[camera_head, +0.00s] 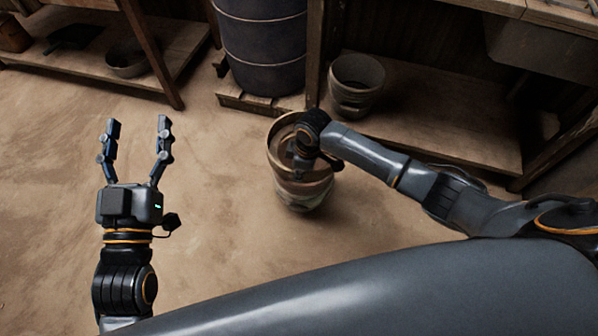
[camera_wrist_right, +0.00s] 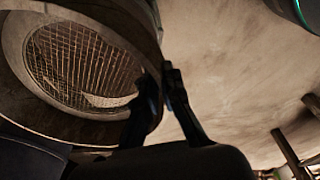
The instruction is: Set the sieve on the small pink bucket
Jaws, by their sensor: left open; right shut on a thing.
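The sieve (camera_head: 273,150) is a round, brown, wooden-rimmed ring. In the right wrist view its wire mesh (camera_wrist_right: 75,65) fills the upper left. My right gripper (camera_wrist_right: 155,95) is shut on its rim; in the head view the wrist hides the fingertips. A small bucket (camera_head: 303,198) with pale and dark bands, brownish rather than clearly pink, stands on the floor directly below the sieve. The sieve covers its mouth from the head view, and I cannot tell whether they touch. My left gripper (camera_head: 139,125) is open and empty over bare floor to the left.
Another banded bucket (camera_head: 356,87) stands on the low wooden shelf behind. A large dark barrel (camera_head: 262,50) stands on a wooden base at the back. A bowl (camera_head: 127,62) sits on the left shelf. The floor between my grippers is clear.

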